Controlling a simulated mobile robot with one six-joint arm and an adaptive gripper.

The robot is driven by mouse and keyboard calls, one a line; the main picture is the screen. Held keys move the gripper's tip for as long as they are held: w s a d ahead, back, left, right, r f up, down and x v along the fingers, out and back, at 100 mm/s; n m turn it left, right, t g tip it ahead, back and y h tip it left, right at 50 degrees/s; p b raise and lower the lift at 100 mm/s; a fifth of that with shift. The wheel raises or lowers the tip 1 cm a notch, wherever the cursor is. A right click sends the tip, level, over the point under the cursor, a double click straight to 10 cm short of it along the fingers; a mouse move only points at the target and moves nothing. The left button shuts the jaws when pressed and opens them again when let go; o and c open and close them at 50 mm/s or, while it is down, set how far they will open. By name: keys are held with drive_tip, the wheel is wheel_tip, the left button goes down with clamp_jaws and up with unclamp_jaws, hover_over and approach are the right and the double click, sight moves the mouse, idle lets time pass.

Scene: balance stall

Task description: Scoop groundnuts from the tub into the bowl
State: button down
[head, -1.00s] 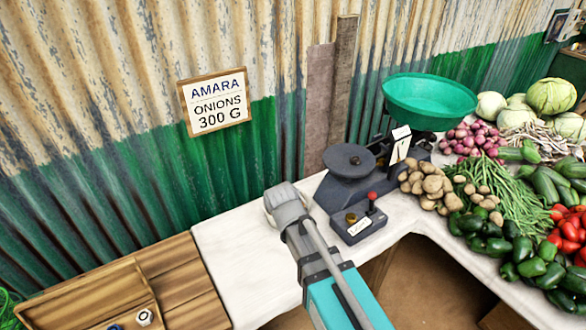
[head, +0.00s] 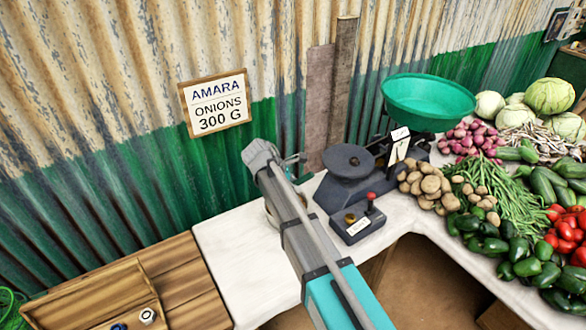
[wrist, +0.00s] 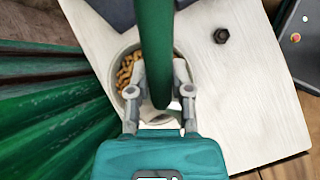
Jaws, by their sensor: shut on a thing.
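A round pale tub (wrist: 124,62) with brown groundnuts (wrist: 126,72) in it stands on the white tabletop, under my gripper in the wrist view. In the head view only its side (head: 271,214) shows past my arm. My gripper (wrist: 160,92) is shut on a green bar-like handle (wrist: 153,40), which looks like that of a scoop. The handle crosses over the tub and hides part of its inside; the scoop's head cannot be made out. In the head view my gripper (head: 262,155) is near the wall. A green bowl-shaped pan (head: 428,101) sits on the scale at the right.
The dark scale (head: 352,190) stands right of my arm, its control box (head: 355,222) in front. A black hexagonal piece (wrist: 221,35) lies by the tub. Vegetables (head: 490,205) crowd the right. A wooden tray (head: 95,300) is at lower left. The white cloth (head: 240,260) left of my arm is clear.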

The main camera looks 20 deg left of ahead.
drive_tip(key=w+n, duration=0.1)
drive_tip(key=w+a+r+n+t, duration=0.1)
drive_tip(key=w, duration=0.1)
drive_tip(key=w+r+n+t, duration=0.1)
drive_tip(key=shift+w+a, duration=0.25)
drive_tip(key=shift+a, duration=0.1)
drive_tip(key=shift+f, duration=0.2)
wheel_tip(320, 180, down, 9)
drive_tip(key=b, duration=0.9)
idle(0.4)
wheel_tip(320, 180, up, 11)
drive_tip(key=p, duration=1.1)
idle(0.7)
